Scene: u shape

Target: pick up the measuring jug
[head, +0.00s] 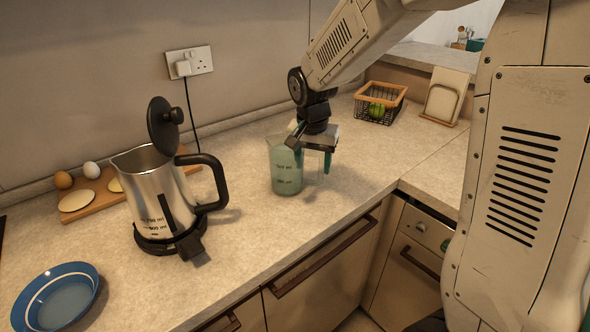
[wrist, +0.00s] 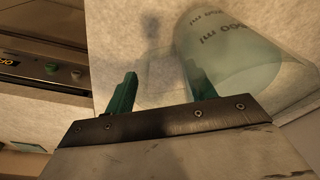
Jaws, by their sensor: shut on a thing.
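The measuring jug (head: 286,172) is a clear, greenish jug with dark volume marks. It stands upright on, or very close to, the counter in the head view; I cannot tell if it touches. My gripper (head: 314,164) reaches down at the jug's right side and is shut on its handle side. In the wrist view the jug (wrist: 232,45) fills the upper right with its printed marks showing. The green fingers of my gripper (wrist: 160,88) point toward it; the exact contact on the handle is hard to see.
A steel kettle (head: 158,195) with its lid up stands left of the jug. A blue bowl (head: 62,298) is at the front left. A board with eggs (head: 100,192) lies behind the kettle. A wire basket (head: 380,103) stands at the back right. The counter between kettle and jug is clear.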

